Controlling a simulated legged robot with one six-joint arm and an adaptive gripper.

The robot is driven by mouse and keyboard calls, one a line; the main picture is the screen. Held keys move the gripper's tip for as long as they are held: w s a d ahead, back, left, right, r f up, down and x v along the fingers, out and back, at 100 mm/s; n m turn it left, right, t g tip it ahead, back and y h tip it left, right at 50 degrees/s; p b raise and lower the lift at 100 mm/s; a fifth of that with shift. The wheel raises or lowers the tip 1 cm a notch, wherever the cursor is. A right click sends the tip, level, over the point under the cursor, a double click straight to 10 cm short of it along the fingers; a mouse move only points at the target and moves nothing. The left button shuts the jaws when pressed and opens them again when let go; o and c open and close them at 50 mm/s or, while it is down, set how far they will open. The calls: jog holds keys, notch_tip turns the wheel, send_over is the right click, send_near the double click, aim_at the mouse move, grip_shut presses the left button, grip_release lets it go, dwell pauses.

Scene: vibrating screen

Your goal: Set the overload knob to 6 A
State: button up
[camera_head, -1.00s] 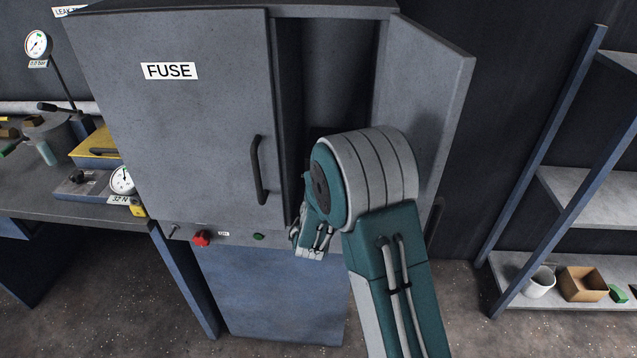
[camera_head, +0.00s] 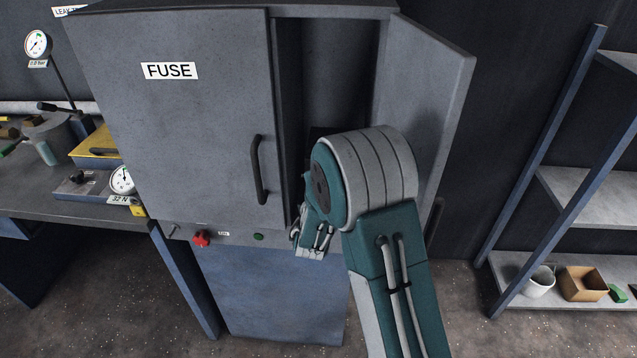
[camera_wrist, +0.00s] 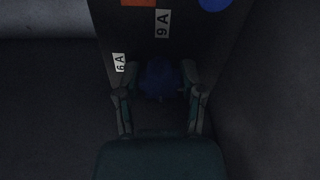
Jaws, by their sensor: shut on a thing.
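In the wrist view a dark blue knob (camera_wrist: 160,84) sits between the two fingertips of my gripper (camera_wrist: 160,75). My gripper is shut on the knob, one finger on each side. A white "6 A" label (camera_wrist: 119,62) is up and left of the knob, and a white "9 A" label (camera_wrist: 162,23) is above it. The picture is dark and I cannot tell which way the knob points. In the head view my arm reaches into the open right side of the grey fuse cabinet (camera_head: 200,110); knob and fingers are hidden there.
An orange part (camera_wrist: 138,2) and a blue round part (camera_wrist: 214,4) show at the top of the wrist view. The cabinet's open door (camera_head: 430,90) stands right of my arm. A red knob (camera_head: 201,238) and green button (camera_head: 258,237) sit below.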

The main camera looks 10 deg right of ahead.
jog(key=shift+f+m, duration=0.15)
jog(key=shift+m, duration=0.45)
jog(key=o, duration=1.2)
jog(key=shift+d, duration=0.1)
jog(key=shift+c, duration=0.2)
jog(key=v, duration=1.2)
